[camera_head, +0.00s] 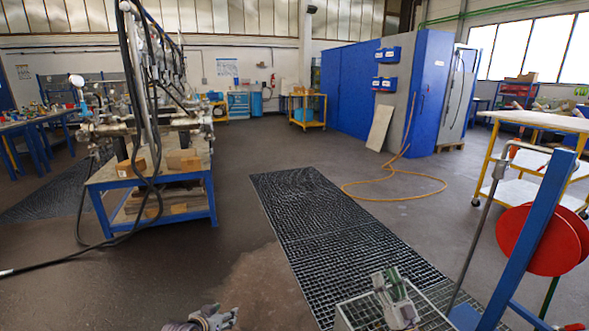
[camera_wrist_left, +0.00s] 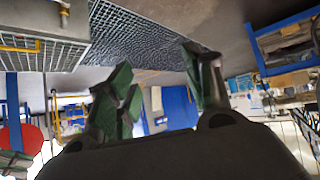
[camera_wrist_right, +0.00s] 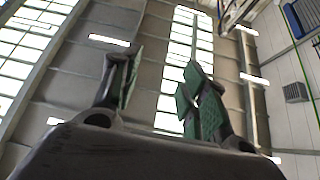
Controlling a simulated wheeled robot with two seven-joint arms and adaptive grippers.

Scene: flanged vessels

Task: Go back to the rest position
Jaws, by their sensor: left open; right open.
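My left gripper (camera_head: 215,318) shows at the bottom edge of the head view, low over the brown floor, and most of its arm is out of frame. In the left wrist view its green-padded fingers (camera_wrist_left: 158,82) are apart with nothing between them. My right gripper (camera_head: 394,292) is further right in the head view, in front of a grey mesh-topped box. In the right wrist view its fingers (camera_wrist_right: 158,88) are spread and empty, pointing toward the ceiling and roof windows. Neither gripper touches anything that I can see.
The grey box (camera_head: 350,317) stands close at the bottom. A blue post with a red disc (camera_head: 541,240) is at right, before a yellow trolley (camera_head: 514,191). A blue-framed workbench (camera_head: 155,184) is at left. Floor grating (camera_head: 318,215) and a yellow hose (camera_head: 398,197) lie on the open floor.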

